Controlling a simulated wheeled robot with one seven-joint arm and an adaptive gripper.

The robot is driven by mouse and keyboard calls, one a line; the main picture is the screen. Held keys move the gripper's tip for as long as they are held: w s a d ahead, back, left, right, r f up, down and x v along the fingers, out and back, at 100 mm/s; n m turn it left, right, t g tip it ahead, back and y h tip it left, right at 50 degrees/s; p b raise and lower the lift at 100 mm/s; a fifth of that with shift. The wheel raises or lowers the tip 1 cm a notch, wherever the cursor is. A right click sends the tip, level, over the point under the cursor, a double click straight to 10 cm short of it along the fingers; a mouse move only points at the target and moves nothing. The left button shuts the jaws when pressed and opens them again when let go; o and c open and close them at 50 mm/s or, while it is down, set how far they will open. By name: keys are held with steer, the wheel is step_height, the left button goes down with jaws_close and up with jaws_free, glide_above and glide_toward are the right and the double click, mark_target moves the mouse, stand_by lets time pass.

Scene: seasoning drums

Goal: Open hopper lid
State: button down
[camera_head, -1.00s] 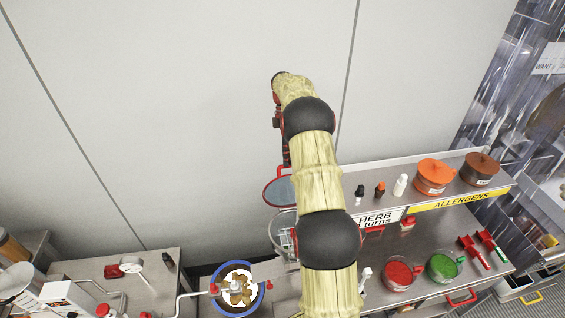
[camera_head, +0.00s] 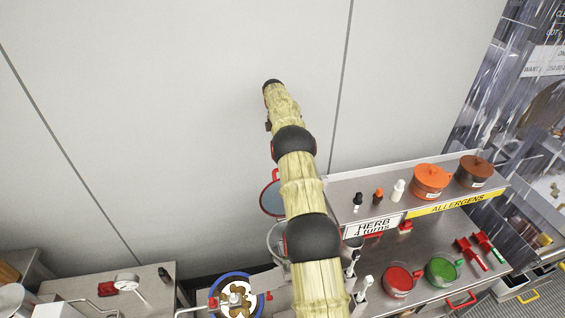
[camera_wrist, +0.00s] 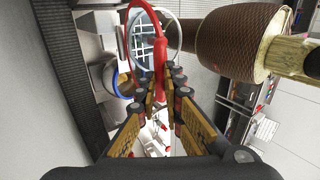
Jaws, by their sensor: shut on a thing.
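The hopper lid (camera_head: 270,199) is a round grey-blue disc with a red rim, seen tilted up above the clear hopper bowl (camera_head: 277,240) in the head view. In the wrist view a red handle (camera_wrist: 159,55) stands between the fingertips of my gripper (camera_wrist: 158,84), which is shut on it. A pale ring and a gridded see-through surface show behind the handle. In the head view my arm hides my gripper and the right side of the lid and bowl.
The right shelf (camera_head: 445,215) holds an orange pot (camera_head: 430,182), a brown pot (camera_head: 475,171), red and green tubs, and small bottles. The wall behind is bare.

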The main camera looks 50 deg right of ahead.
steer(key=f, duration=0.3)
steer(key=shift+s+a, duration=0.25)
steer(key=shift+s, duration=0.05)
steer(key=c, duration=2.3)
jaws_free()
steer(key=shift+o, duration=1.2)
steer(key=shift+w+d, duration=0.4)
steer(key=shift+w, duration=0.05)
steer(key=shift+o, duration=1.1)
steer(key=shift+s+a+r, duration=0.25)
steer(key=shift+s+r, duration=0.05)
steer(key=shift+r, duration=0.15)
steer(key=shift+w+d, duration=0.15)
steer(key=shift+w, duration=0.05)
